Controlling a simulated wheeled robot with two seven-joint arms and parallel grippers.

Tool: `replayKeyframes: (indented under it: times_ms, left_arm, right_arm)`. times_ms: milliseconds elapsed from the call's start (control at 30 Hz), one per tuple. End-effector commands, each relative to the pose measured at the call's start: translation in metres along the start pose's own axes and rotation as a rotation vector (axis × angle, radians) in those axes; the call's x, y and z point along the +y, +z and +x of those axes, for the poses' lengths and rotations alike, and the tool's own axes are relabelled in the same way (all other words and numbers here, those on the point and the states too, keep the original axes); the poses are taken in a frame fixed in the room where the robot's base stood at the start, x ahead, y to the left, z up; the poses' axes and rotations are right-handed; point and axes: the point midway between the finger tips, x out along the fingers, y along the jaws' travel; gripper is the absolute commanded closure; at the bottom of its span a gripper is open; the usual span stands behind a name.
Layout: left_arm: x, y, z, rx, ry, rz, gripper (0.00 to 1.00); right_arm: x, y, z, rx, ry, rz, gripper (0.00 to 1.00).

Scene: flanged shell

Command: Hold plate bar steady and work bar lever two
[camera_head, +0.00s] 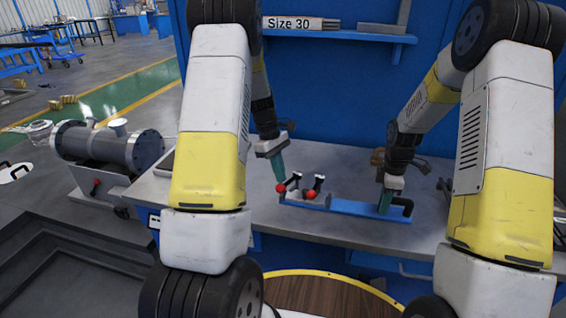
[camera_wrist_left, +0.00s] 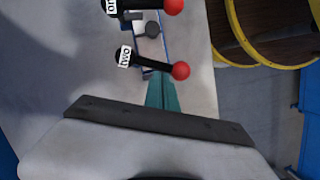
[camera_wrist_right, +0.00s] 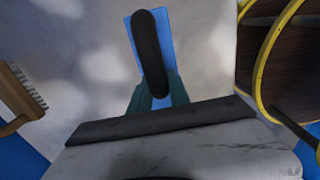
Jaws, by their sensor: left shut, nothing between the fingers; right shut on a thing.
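The blue plate bar (camera_head: 352,207) lies on the grey bench top. Two black levers with red ball ends stand at its left part. In the left wrist view, lever two (camera_wrist_left: 152,63), labelled "two", is the nearer one, and the other lever (camera_wrist_left: 140,6) is beyond it. My left gripper (camera_head: 280,177) is shut and empty, pointing down at the bar's left end, close beside lever two; contact cannot be told. My right gripper (camera_head: 385,207) is shut on the black handle (camera_wrist_right: 149,50) at the bar's right end, with green fingers on either side of it.
A brush (camera_wrist_right: 22,92) lies on the bench left in the right wrist view. A grey flanged shell (camera_head: 110,146) stands at the left. A round wooden top with a yellow rim (camera_head: 330,292) is in front of the bench. A blue panel rises behind.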

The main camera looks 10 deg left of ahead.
Motion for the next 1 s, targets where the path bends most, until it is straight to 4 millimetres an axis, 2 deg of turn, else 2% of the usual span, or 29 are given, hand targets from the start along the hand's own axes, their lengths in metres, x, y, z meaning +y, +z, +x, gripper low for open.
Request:
replayKeyframes:
  times_ms: [300,1000]
  left_arm:
    - [-0.004,0.013,0.004,-0.002,0.051,-0.166,1.0]
    - [-0.006,0.02,0.006,-0.004,0.049,-0.167,1.0]
  right_arm:
    - [0.001,-0.001,-0.001,0.001,0.002,0.001,1.0]
    - [0.001,-0.001,-0.001,0.001,0.002,0.0,1.0]
